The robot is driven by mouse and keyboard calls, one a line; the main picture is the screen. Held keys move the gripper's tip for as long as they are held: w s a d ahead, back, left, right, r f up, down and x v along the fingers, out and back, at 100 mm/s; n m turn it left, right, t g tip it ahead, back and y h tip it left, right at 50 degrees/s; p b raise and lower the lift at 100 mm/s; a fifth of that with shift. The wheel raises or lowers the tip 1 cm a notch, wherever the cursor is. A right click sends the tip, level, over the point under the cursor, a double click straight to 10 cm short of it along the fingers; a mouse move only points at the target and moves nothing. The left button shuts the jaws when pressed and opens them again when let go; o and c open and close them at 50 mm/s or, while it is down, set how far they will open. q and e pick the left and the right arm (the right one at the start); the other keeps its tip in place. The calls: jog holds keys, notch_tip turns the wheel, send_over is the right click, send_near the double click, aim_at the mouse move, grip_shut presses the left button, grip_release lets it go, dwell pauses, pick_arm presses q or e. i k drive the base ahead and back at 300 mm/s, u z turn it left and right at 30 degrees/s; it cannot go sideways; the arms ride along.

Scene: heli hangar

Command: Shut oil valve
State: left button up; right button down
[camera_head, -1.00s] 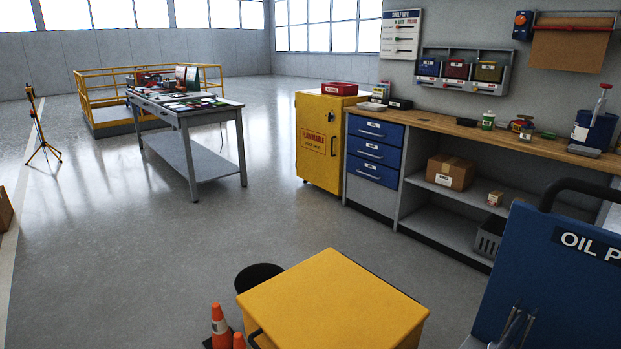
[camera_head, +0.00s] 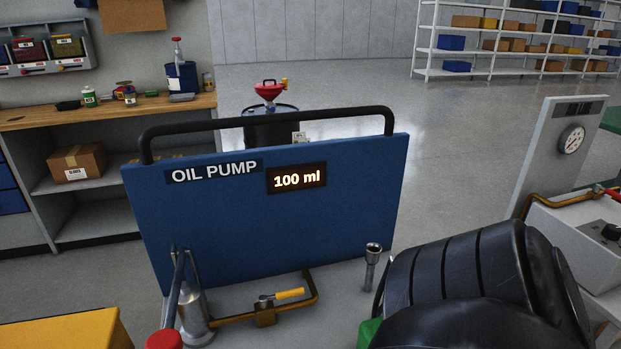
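The oil pump stands in front of me, with a blue upright panel (camera_head: 330,225) marked "OIL PUMP". A lit display (camera_head: 297,178) on it reads "100 ml". Below the panel, a brass pipe (camera_head: 238,317) runs right from the metal pump body (camera_head: 195,312), then bends back towards the panel. A small brass valve (camera_head: 265,314) sits on this pipe. Its yellow-gripped lever (camera_head: 290,293) points right, roughly along the pipe. The pump's lever ends in a red knob (camera_head: 164,340) at the bottom edge. Neither of my grippers shows.
A large black grooved object, perhaps a tyre (camera_head: 470,275), fills the lower right. A grey gauge panel (camera_head: 555,150) stands at the right. A yellow surface (camera_head: 70,332) is at lower left. The workbench (camera_head: 25,118) and a drum (camera_head: 270,128) stand behind.

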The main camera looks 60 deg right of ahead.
aim_at(263, 300)
jog(key=z, duration=1.85)
jog(key=k, duration=0.5)
jog(key=z, duration=1.2)
jog(key=i, duration=0.6)
jog(key=u, duration=0.5)
